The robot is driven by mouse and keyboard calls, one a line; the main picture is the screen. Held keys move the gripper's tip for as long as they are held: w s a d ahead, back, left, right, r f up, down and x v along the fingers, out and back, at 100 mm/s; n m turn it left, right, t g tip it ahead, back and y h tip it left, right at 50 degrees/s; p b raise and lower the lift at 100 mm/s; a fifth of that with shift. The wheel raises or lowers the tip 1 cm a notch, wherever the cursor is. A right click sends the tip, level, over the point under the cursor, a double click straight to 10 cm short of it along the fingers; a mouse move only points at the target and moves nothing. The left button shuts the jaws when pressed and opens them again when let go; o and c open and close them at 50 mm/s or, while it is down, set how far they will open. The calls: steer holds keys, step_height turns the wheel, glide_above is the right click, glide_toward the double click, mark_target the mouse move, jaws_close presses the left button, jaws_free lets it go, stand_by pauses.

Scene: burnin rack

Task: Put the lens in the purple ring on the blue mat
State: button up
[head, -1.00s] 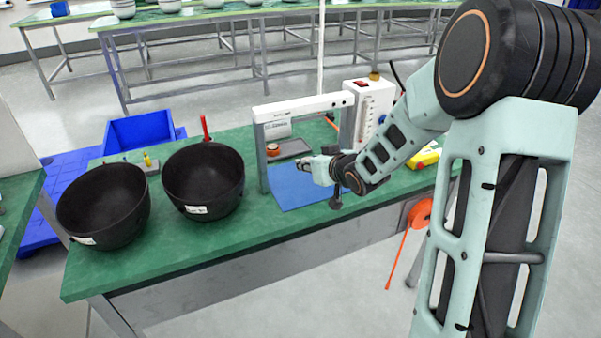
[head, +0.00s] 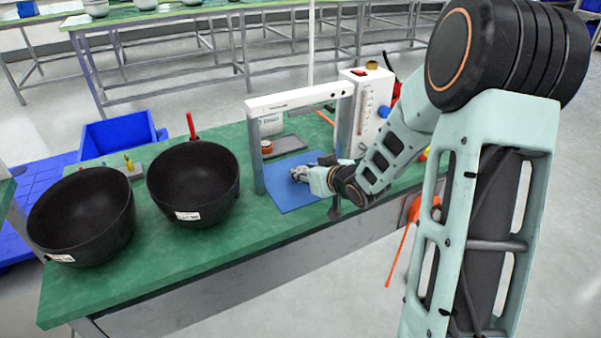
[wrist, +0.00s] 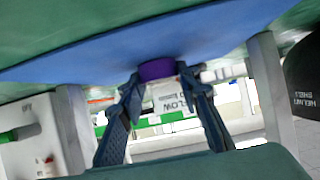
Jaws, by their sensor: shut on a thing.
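The blue mat (head: 287,199) lies flat on the green table under a white-topped frame. My gripper (head: 299,174) is low over the mat, reaching in from the right. In the wrist view the mat (wrist: 90,55) spans the top of the picture, and the purple ring (wrist: 157,70) shows against it, close to the fingertips. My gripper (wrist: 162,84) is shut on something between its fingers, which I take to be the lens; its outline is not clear. I cannot tell whether it touches the ring. The ring is not distinguishable in the head view.
The frame (head: 300,100) stands close around my gripper, with one post (head: 257,160) to its left. A white box with a scale (head: 366,108) stands behind right. Two black bowls (head: 193,184) (head: 82,217) are at the left. A dark tray (head: 284,146) lies behind the mat.

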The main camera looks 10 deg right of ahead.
steer(key=shift+r, duration=0.1)
steer(key=shift+f, duration=0.25)
steer(key=o, duration=0.8)
steer(key=shift+r, duration=0.1)
steer(key=shift+s+d+r, duration=0.15)
steer(key=shift+s+r, duration=0.05)
steer(key=shift+r, duration=0.15)
steer(key=p+v, duration=0.3)
steer(key=v, duration=0.8)
steer(key=shift+s+p, duration=0.3)
steer(key=shift+s, duration=0.05)
